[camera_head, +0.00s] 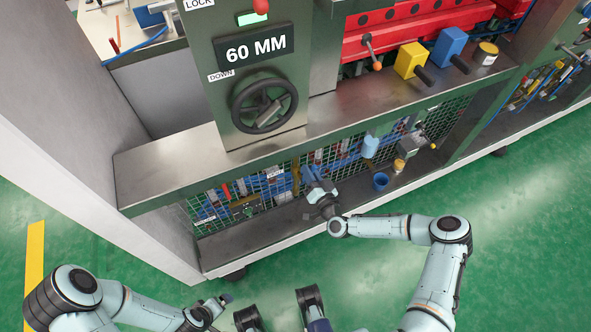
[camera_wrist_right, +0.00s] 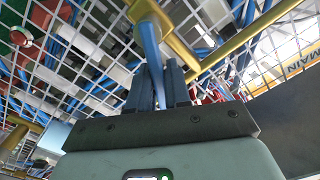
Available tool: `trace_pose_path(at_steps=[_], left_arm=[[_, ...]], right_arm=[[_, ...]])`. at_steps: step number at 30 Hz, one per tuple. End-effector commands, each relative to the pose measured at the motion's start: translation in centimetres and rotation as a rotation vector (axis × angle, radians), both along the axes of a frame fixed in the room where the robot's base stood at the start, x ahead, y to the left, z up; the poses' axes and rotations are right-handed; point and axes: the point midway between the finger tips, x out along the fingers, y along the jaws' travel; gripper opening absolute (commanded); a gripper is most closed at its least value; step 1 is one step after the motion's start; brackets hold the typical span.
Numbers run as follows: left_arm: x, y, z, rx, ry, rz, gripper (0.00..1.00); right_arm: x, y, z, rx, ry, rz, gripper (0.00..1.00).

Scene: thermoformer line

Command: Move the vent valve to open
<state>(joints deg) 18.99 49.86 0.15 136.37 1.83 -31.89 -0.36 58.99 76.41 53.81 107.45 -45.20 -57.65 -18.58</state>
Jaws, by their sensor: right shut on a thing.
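In the right wrist view a blue lever (camera_wrist_right: 150,45) runs down from a yellow pipe fitting (camera_wrist_right: 178,42) in front of the mesh. My right gripper (camera_wrist_right: 157,85) is shut on this blue lever, with a dark finger on each side of it. In the head view my right gripper (camera_head: 311,180) reaches to the lower mesh panel, and its wrist hides most of the lever there. I cannot read a vent label by the lever. My left gripper (camera_head: 222,300) is low at the left, away from the machine, and its fingers are too small to judge.
A green mesh panel (camera_head: 236,226) with pipes lies behind the right gripper. A steel ledge (camera_head: 180,160) overhangs it. A handwheel (camera_head: 264,105) is above. A blue cup (camera_head: 380,181) stands on the lower shelf to the right.

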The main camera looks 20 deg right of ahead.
Motion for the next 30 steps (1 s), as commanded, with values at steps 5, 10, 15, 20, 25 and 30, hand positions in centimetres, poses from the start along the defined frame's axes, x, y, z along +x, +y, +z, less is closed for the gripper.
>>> trace_pose_path(at_steps=[5,10,15,20,25,30], left_arm=[[0.2,0.0,1.7,0.000,-0.006,0.000,1.00],[0.2,0.0,2.2,0.000,-0.008,0.000,1.00],[0.2,0.0,2.1,0.000,-0.008,0.000,1.00],[0.3,0.0,2.5,-0.001,-0.008,0.000,1.00],[0.4,0.0,3.6,0.000,-0.012,0.000,1.00],[0.4,0.0,3.3,0.000,-0.011,0.000,1.00]], right_arm=[[-0.1,1.0,0.6,-0.173,-0.010,0.007,0.00],[-0.1,1.4,0.6,-0.278,-0.018,0.004,0.00],[-0.2,1.4,0.5,-0.283,-0.018,0.004,0.00],[-0.2,1.7,0.7,-0.322,-0.022,0.006,0.00],[-0.2,2.8,1.0,-0.528,-0.040,0.008,0.00],[-0.3,2.6,0.7,-0.533,-0.038,0.002,0.00]])
